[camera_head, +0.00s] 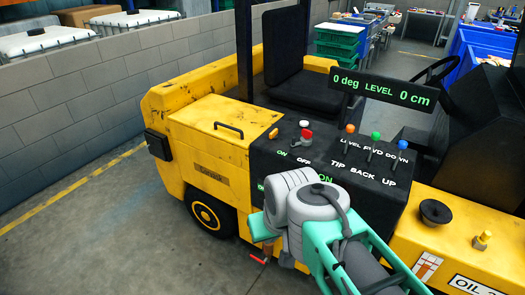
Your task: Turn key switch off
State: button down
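The black control panel (262,158) of a yellow forklift is in the middle of the head view. A larger green "ON" (326,178) shows lower on the panel, partly behind my arm. My grey and teal arm crosses the front of the panel and hides part of it.
An orange knob (273,133) and a white knob (304,124) are near the red one. Levers with orange, green and blue knobs (376,135) stand to the right. A display (382,92) reads "0 deg LEVEL 0 cm". A block wall (90,95) runs along the left.

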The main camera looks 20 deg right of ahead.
aim_at(306, 143)
jog(key=u, duration=0.5)
jog(key=i, duration=0.75)
jog(key=u, duration=0.6)
jog(key=i, duration=0.85)
jog(key=z, duration=0.65)
jog(key=i, duration=0.8)
jog(key=z, duration=0.65)
